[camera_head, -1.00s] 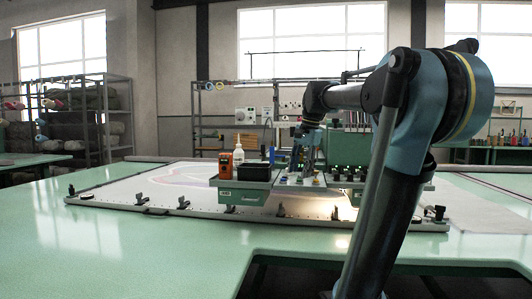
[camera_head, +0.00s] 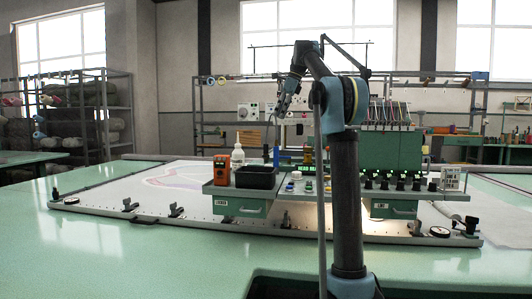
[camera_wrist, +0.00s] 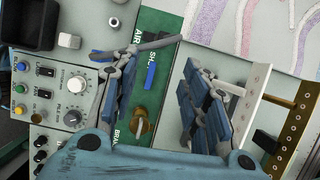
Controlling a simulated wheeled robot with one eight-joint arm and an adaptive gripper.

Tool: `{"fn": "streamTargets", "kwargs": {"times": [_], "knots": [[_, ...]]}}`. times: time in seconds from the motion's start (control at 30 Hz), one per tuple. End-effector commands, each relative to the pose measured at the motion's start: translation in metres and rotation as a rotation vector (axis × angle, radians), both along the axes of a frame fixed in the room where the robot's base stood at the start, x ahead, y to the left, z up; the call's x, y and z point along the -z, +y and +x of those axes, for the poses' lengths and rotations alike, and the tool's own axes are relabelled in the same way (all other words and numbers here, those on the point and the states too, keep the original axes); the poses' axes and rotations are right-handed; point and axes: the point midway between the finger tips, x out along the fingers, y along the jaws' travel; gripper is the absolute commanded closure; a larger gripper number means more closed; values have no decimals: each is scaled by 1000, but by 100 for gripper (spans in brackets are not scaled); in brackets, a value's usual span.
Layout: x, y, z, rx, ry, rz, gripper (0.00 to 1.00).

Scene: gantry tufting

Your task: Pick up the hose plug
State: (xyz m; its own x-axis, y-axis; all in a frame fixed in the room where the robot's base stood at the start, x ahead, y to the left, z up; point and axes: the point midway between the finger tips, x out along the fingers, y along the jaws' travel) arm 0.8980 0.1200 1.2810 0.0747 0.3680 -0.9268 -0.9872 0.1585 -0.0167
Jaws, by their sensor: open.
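In the wrist view a brass, knob-like fitting (camera_wrist: 143,126) sits on a green labelled panel between my fingers. It may be the hose plug, but I cannot tell for sure. A small blue piece (camera_wrist: 151,76) lies on the same panel above it. My gripper (camera_wrist: 160,82) is open, with one finger left and one right of the fitting, and no object is seen held. In the head view my gripper (camera_head: 276,118) points down above the machine console. The plug cannot be made out there.
A black bin (camera_head: 256,177), an orange device (camera_head: 221,170) and a white bottle (camera_head: 238,154) stand left on the console. A perforated metal bracket (camera_wrist: 246,108) and a brass bar (camera_wrist: 292,124) are close by my right finger. Control knobs (camera_wrist: 75,85) lie left.

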Motion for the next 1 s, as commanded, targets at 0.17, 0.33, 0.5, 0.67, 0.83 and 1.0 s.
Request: {"fn": "streamTargets", "kwargs": {"times": [0.17,0.33,0.5,0.67,0.83,1.0], "knots": [[0,2,8,36,16,10,58],[18,9,9,36,17,12,58],[42,19,10,35,17,10,58],[66,28,12,36,16,10,58],[91,39,14,34,15,11,58],[106,45,15,36,16,11,58]]}}
